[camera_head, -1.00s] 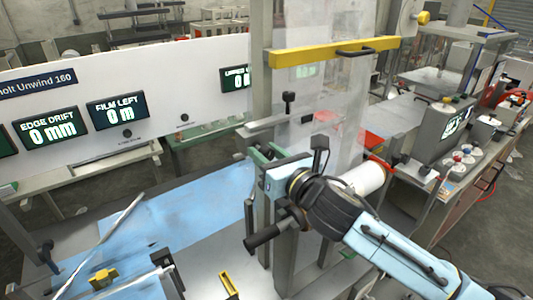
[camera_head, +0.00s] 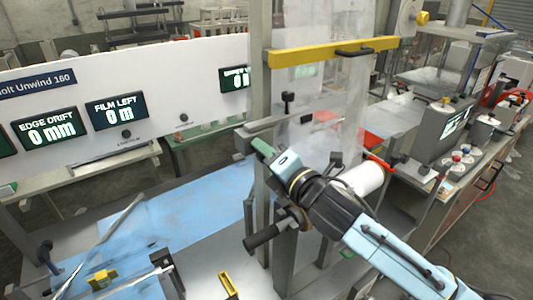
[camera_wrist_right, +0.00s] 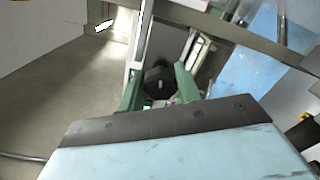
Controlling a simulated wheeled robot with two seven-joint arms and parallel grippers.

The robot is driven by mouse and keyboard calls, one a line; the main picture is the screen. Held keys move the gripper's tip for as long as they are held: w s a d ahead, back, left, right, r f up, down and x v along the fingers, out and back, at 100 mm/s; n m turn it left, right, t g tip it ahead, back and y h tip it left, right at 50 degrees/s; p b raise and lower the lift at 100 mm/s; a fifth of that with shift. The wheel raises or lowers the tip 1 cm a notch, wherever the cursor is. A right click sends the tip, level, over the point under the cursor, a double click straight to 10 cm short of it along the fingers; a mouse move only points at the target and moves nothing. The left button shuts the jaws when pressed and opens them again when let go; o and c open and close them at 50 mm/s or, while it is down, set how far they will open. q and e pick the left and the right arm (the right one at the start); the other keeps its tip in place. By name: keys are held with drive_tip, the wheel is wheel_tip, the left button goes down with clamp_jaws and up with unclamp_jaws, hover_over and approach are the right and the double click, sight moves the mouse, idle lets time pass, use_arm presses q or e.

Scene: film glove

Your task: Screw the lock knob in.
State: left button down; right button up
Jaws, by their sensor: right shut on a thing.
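My right gripper (camera_head: 258,150) is at the upright post in the middle of the head view, its green fingers at the far end of my light blue arm. In the right wrist view its two green fingers (camera_wrist_right: 159,92) are shut on a black, faceted lock knob (camera_wrist_right: 158,80), one finger on each side. The knob's shank and the hole behind it are hidden, so I cannot tell how deep it sits. In the head view the gripper hides the knob. My left gripper is not clearly in view.
A black handle (camera_head: 262,237) sticks out below my right gripper. A white roll (camera_head: 364,178) is close behind my wrist. A yellow bar (camera_head: 330,50) crosses above, over clear hanging film (camera_head: 335,110). A blue sheet (camera_head: 180,210) lies to the left.

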drive_tip(key=m, duration=0.4)
drive_tip(key=shift+f+m, duration=0.15)
drive_tip(key=shift+m, duration=0.25)
drive_tip(key=m, duration=1)
drive_tip(key=shift+f, duration=0.1)
drive_tip(key=m, duration=0.5)
drive_tip(key=shift+a, duration=0.1)
drive_tip(key=m, duration=0.5)
drive_tip(key=shift+f+m, duration=0.1)
drive_tip(key=shift+m, duration=0.3)
drive_tip(key=m, duration=0.4)
drive_tip(key=shift+s+a+m, duration=0.1)
drive_tip(key=shift+m, duration=0.2)
drive_tip(key=m, duration=0.5)
drive_tip(key=shift+m, duration=2.5)
